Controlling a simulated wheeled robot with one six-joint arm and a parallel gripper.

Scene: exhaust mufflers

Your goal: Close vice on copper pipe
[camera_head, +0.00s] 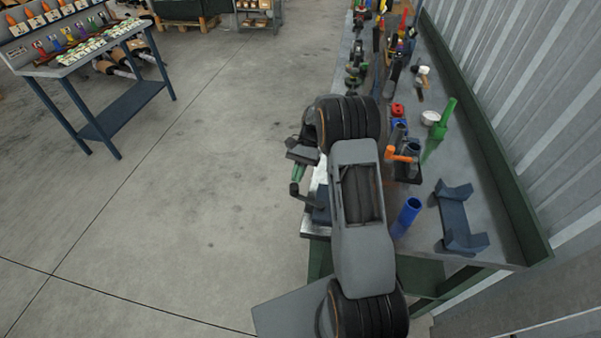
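My grey and black arm fills the middle of the view and covers much of the workbench. My gripper (301,158) shows only in part at the left of the arm, over the bench's left edge. Its fingers are too small and covered to tell whether they are open or shut. Just below it is a dark handle (295,190) beside a dark blue block (321,213), which looks like part of the vice at the bench edge. My arm hides the rest of it. I cannot make out a copper pipe in the vice. A small green piece (299,173) shows between gripper and handle.
The workbench (478,200) runs along the corrugated wall at right. It carries an orange-handled tool (402,155), a blue cylinder (407,215), a green funnel-like piece (443,118), a dark blue bracket (456,217) and clutter farther back. Open floor lies left, before another table (85,62).

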